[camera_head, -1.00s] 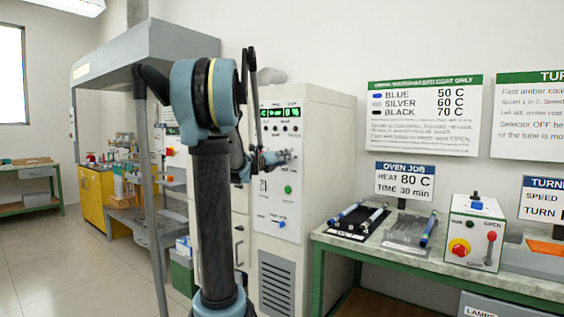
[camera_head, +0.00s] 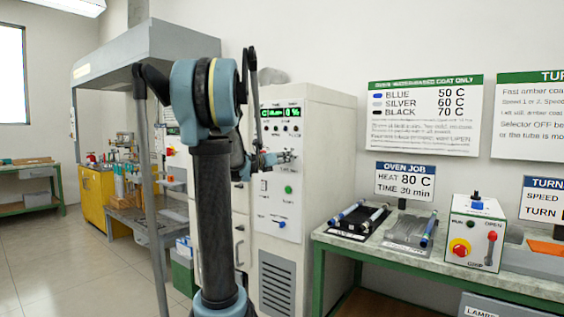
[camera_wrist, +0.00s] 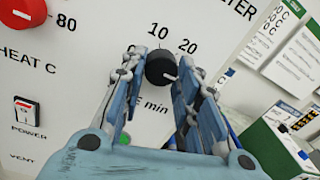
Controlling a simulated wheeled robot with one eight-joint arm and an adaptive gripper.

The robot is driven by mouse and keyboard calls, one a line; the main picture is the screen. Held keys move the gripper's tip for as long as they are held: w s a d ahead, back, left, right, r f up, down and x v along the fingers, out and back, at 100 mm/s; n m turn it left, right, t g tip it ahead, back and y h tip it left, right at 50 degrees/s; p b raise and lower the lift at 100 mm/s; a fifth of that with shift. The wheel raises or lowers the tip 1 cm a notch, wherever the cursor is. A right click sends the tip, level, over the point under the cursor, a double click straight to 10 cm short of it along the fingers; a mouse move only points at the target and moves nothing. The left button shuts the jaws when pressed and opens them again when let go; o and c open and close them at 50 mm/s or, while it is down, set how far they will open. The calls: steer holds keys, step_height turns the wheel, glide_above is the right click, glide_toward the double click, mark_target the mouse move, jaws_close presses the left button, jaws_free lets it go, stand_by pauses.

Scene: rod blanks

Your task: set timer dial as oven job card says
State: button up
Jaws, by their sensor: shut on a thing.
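The timer dial (camera_wrist: 158,70) is a small black knob on the white oven front in the wrist view. The marks 10 and 20 show above it and a label ending in "min" below. Its pale pointer mark is at the lower right, past 20; other marks are hidden behind my fingers. My gripper (camera_wrist: 158,58) is shut on the dial, one blue finger on each side. In the head view my gripper (camera_head: 274,160) is at the oven panel (camera_head: 280,180). The oven job card (camera_head: 405,181) reads HEAT 80 C, TIME 30 min.
A red heat knob (camera_wrist: 22,12) with an 80 mark and a power switch (camera_wrist: 26,111) are left of my gripper. A green button (camera_wrist: 122,139) is below. The bench (camera_head: 450,268) right of the oven holds racks with rods and a control box (camera_head: 474,235).

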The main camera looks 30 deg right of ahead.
steer(key=shift+w, duration=0.1)
steer(key=o, duration=1.1)
steer(key=shift+w, duration=0.1)
steer(key=v, duration=1.2)
steer(key=shift+f, duration=0.1)
